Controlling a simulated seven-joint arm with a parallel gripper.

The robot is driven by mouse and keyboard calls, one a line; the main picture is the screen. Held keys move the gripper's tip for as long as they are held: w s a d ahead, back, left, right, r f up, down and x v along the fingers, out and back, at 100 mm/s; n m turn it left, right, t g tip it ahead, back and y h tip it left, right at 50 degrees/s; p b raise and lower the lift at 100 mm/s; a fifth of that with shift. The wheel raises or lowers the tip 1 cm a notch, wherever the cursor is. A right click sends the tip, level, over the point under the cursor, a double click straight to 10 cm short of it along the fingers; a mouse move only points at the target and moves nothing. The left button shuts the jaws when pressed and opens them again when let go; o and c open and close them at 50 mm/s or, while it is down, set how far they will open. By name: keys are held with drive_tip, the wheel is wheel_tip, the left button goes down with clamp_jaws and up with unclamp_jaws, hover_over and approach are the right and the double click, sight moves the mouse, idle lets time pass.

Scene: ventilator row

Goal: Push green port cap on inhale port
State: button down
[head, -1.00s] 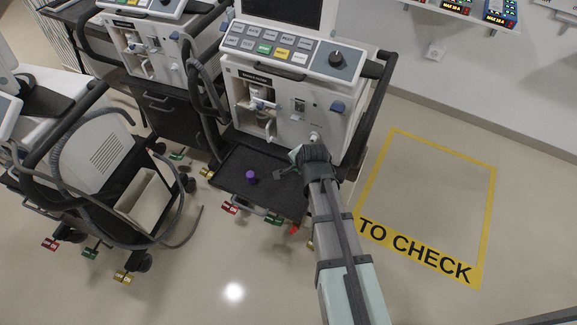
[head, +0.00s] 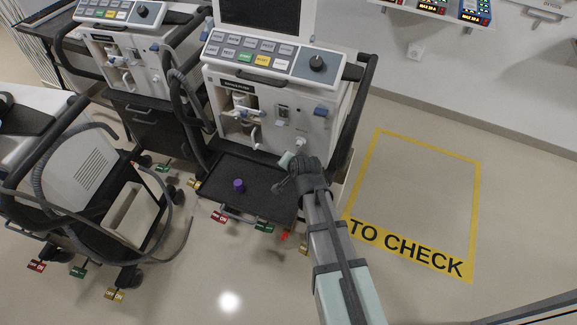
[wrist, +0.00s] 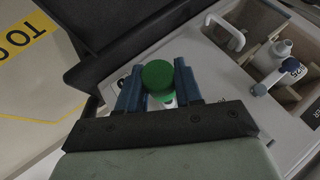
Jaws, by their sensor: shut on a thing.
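The green port cap (wrist: 158,76) sits between the blue fingers of my gripper (wrist: 160,88) in the wrist view. The fingers are shut on it. In the head view my gripper (head: 288,161) is low in front of the ventilator (head: 268,108), above the right part of its black tray, and the cap cannot be made out there. A white round port (head: 300,143) shows on the lower right of the ventilator front, just above my gripper and apart from it. Whether this is the inhale port cannot be read.
A purple cap (head: 238,186) stands on the black tray (head: 262,190). Black side rails flank the ventilator. Other ventilators stand to the left. The yellow-marked floor area (head: 415,200) at right is clear.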

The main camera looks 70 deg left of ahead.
drive_tip(key=shift+w+a, duration=1.45)
drive_tip(key=shift+a, duration=0.25)
drive_tip(key=shift+w+a, duration=1.05)
drive_tip(key=shift+a, duration=0.15)
idle(1.3)
drive_tip(key=c, duration=0.7)
unclamp_jaws()
drive_tip(key=shift+o, duration=0.2)
drive_tip(key=shift+d+r, duration=0.1)
drive_tip(key=shift+d, duration=0.05)
drive_tip(key=v, duration=1.3)
drive_tip(key=shift+d+r, duration=0.15)
drive_tip(key=shift+d, duration=0.05)
drive_tip(key=shift+s, duration=0.1)
drive_tip(key=shift+n, duration=0.3)
